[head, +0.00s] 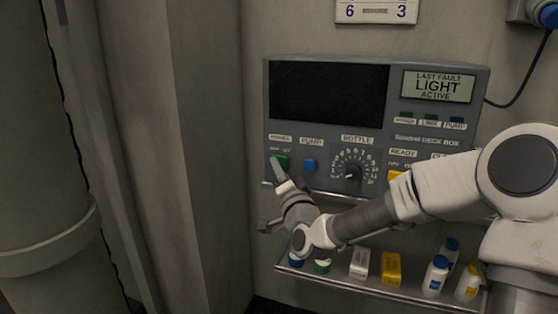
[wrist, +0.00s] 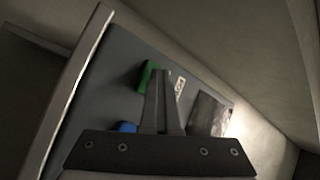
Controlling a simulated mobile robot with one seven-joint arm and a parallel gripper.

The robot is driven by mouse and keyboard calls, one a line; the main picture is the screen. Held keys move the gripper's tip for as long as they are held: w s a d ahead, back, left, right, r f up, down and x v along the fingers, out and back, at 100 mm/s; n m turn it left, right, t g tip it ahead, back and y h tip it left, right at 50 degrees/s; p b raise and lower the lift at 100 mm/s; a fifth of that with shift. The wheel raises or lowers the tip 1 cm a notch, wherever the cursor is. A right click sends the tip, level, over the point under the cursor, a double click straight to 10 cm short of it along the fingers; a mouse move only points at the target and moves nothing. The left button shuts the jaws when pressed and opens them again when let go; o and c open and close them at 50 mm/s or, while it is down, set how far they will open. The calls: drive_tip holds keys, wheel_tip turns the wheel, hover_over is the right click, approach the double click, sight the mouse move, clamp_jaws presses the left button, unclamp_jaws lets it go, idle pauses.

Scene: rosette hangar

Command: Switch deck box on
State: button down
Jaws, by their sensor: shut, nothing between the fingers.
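The grey deck box (head: 440,110) is mounted on the wall. Its large left screen (head: 328,92) is dark. Its small right display (head: 437,86) reads "LAST FAULT LIGHT ACTIVE". A green power switch (head: 284,162) sits at the lower left of the panel, partly hidden by my fingers. It also shows in the wrist view (wrist: 146,76). My gripper (head: 276,163) is shut and empty, with its fingertips at the green switch. In the wrist view the closed fingertips (wrist: 160,76) overlap the switch's right side; I cannot tell whether they touch it.
A blue pump switch (head: 309,165) is right of the green one. A bottle dial (head: 353,171) follows, with a yellow part (head: 396,177) partly behind my arm. Below, a shelf (head: 350,286) holds bottles and small boxes. A thick pipe (head: 40,150) stands left.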

drive_tip(key=shift+w+d+r+h, duration=0.15)
drive_tip(key=shift+d+h, duration=0.15)
drive_tip(key=shift+d, duration=0.15)
drive_tip(key=s+a, duration=0.2)
drive_tip(key=s, duration=0.1)
drive_tip(key=s+a, duration=0.1)
drive_tip(key=shift+s, duration=0.35)
